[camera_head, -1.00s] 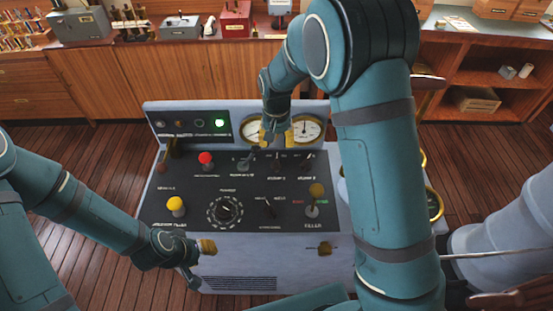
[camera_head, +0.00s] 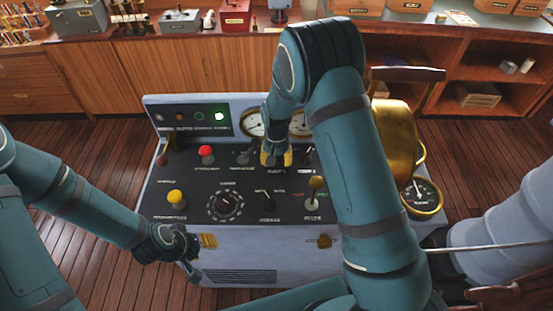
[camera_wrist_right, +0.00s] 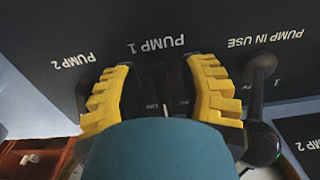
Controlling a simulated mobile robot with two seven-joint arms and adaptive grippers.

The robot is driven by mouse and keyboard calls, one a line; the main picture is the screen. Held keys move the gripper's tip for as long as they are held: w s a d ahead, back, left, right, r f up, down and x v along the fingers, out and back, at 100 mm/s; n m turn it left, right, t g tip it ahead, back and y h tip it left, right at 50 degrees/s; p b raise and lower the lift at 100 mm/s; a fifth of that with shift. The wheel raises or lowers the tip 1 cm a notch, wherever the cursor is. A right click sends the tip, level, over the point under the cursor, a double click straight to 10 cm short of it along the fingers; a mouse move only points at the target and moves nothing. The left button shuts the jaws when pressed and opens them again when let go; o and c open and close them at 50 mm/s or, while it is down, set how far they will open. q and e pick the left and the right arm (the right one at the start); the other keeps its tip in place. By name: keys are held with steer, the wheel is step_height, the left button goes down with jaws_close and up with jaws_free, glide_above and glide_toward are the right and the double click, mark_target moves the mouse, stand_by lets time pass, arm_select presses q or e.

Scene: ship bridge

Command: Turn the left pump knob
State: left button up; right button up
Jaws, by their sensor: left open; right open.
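The left pump knob, small and dark under the label PUMP 1, shows in the right wrist view (camera_wrist_right: 162,78) between my right fingers. My right gripper (camera_head: 276,158) is open, its yellow ribbed fingertips down at the upper row of the console panel. In the right wrist view my right gripper (camera_wrist_right: 158,88) has one finger on each side of the knob; I cannot tell whether they touch it. The knob's lower part is hidden by my wrist. My left gripper (camera_head: 196,262) is open, low at the console's front left, away from the knobs.
In the right wrist view the PUMP IN USE lever (camera_wrist_right: 260,75) stands close beside my finger. Wooden cabinets (camera_head: 190,70) line the back.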

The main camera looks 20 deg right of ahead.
jaws_close()
steer(key=shift+n, duration=0.3)
steer(key=shift+s+d+f+n+b, duration=0.1)
steer(key=shift+d+n+b, duration=0.25)
steer(key=shift+n+b, duration=0.6)
steer(key=shift+d+n+b, duration=0.2)
steer(key=shift+n+b, duration=0.05)
steer(key=shift+n, duration=0.75)
steer(key=shift+d+n+b, duration=0.15)
steer(key=shift+n+b, duration=0.1)
steer(key=shift+n, duration=0.7)
jaws_free()
